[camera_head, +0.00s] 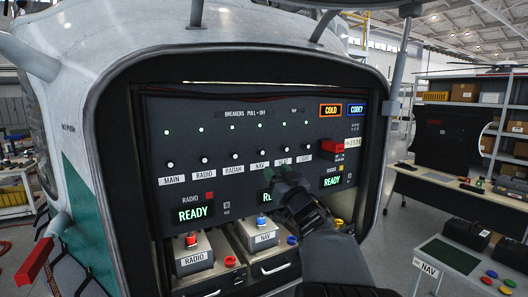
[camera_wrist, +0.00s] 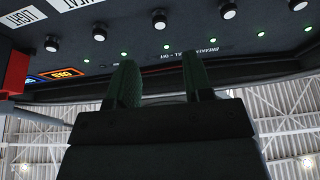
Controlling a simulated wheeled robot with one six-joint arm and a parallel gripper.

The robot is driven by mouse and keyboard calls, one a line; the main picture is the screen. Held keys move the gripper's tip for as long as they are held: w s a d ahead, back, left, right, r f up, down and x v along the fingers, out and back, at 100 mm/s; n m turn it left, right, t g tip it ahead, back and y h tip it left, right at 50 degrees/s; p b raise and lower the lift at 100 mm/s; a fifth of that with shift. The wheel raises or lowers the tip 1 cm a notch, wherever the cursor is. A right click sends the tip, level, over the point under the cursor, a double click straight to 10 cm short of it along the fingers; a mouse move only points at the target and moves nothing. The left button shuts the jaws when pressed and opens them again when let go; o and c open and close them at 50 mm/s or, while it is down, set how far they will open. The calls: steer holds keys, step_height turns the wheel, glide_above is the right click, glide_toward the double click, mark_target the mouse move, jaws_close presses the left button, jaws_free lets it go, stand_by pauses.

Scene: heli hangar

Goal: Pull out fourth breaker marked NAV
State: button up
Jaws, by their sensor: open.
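The NAV breaker (camera_head: 263,153) is a white-tipped knob, fourth from the left in the row on the dark panel (camera_head: 330,215). Its label sits just below it. The knob looks pushed in like its neighbours, and a green lamp is lit above each. My gripper (camera_head: 278,176) is open and empty, its green fingers just below the NAV label and the label to its right. In the wrist view, tilted and upside down, my gripper (camera_wrist: 160,75) points at the panel. A knob (camera_wrist: 160,19) lies beyond the gap between the fingers; its label is out of view.
Neighbouring knobs are RADAR (camera_head: 235,156) to the left and another (camera_head: 285,151) to the right. A red guarded switch (camera_head: 332,147) stands farther right. The RADIO box (camera_head: 192,252) and NAV box (camera_head: 262,237) stand below the panel. My arm hides part of the middle READY display.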

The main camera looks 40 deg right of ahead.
mark_target(263, 153)
steer(key=p+x, duration=0.3)
steer(key=x, duration=0.5)
steer(key=shift+w+r, duration=0.1)
steer(key=shift+w, duration=0.25)
jaws_close()
